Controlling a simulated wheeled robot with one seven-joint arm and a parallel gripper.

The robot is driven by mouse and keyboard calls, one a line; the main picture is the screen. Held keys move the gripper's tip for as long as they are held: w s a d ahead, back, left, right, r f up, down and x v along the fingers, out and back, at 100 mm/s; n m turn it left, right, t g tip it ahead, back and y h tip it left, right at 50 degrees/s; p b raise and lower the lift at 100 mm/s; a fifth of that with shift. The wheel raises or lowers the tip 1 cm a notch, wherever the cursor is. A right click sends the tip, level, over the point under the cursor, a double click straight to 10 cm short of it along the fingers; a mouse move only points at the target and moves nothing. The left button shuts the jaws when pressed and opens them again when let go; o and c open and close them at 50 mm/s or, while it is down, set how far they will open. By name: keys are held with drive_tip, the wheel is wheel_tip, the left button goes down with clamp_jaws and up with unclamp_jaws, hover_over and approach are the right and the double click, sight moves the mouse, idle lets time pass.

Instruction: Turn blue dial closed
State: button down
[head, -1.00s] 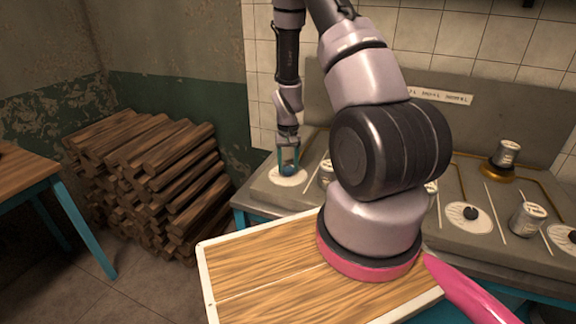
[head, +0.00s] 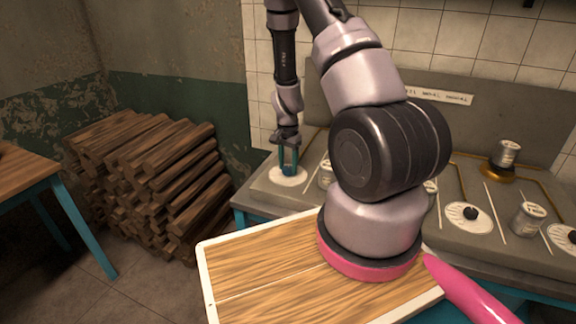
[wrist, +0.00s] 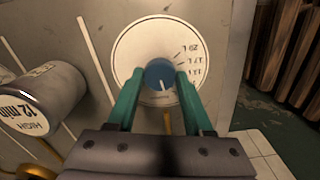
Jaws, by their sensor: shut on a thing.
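The blue dial (wrist: 161,76) sits at the middle of a round white plate (wrist: 131,45) with printed marks, on the grey counter. A white pointer line on the dial points toward the lower part of the plate in the wrist view. My gripper (wrist: 159,84) has its two green fingers on either side of the dial and is shut on it. In the head view my gripper (head: 289,166) reaches down onto the white plate (head: 276,177) at the counter's left end; the dial is mostly hidden by the fingers there.
A metal can labelled 12 min (wrist: 42,98) stands left of the plate in the wrist view. More dials (head: 469,213) and cans (head: 527,219) stand along the counter (head: 505,208) to the right. Stacked firewood (head: 150,175) lies left of the counter.

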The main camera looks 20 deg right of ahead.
sight(288, 168)
drive_tip(key=shift+m, duration=0.9)
drive_tip(key=shift+c, duration=1.5)
unclamp_jaws()
drive_tip(key=shift+r, duration=0.1)
wheel_tip(288, 168, up, 11)
